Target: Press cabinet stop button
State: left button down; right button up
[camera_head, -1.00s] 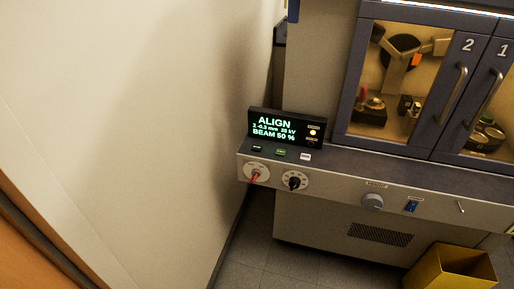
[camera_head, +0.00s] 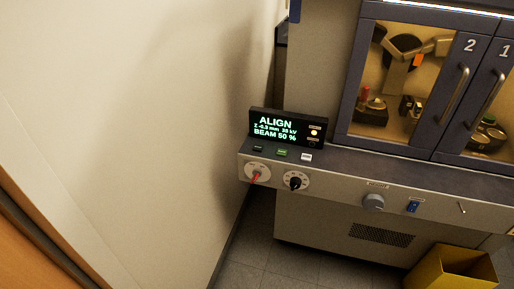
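The cabinet (camera_head: 340,183) stands on the right, with a control ledge along its front. Three small buttons sit on the ledge below the display: a black one (camera_head: 258,149), a green one (camera_head: 282,153) and a white one (camera_head: 306,157). Their labels are too small to read, so I cannot tell which is the stop button. The display (camera_head: 285,128) reads ALIGN and BEAM 50 %, with a lit yellow lamp at its right. Neither of my grippers is in view.
The ledge front carries a red-handled switch (camera_head: 256,176), a black knob (camera_head: 295,182), a grey knob (camera_head: 373,202) and a blue rocker switch (camera_head: 413,206). Glass doors marked 2 and 1 are shut. A yellow bin (camera_head: 450,270) stands below. A wall (camera_head: 130,130) fills the left.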

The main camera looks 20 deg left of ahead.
aim_at(258, 148)
jog(key=i+l+u, duration=0.1)
jog(key=u, duration=0.4)
jog(key=i+l+u, duration=0.1)
jog(key=u, duration=0.4)
jog(key=i+l+u, duration=0.1)
jog(key=l, duration=0.3)
jog(key=i+l+u, duration=0.15)
jog(key=l, duration=0.25)
jog(key=i+l+u, duration=0.1)
jog(key=i+l, duration=0.15)
jog(key=l, duration=0.15)
jog(key=i+l+u, duration=0.1)
jog(key=l, duration=0.35)
jog(key=i+l+u, duration=0.1)
jog(key=l, duration=0.3)
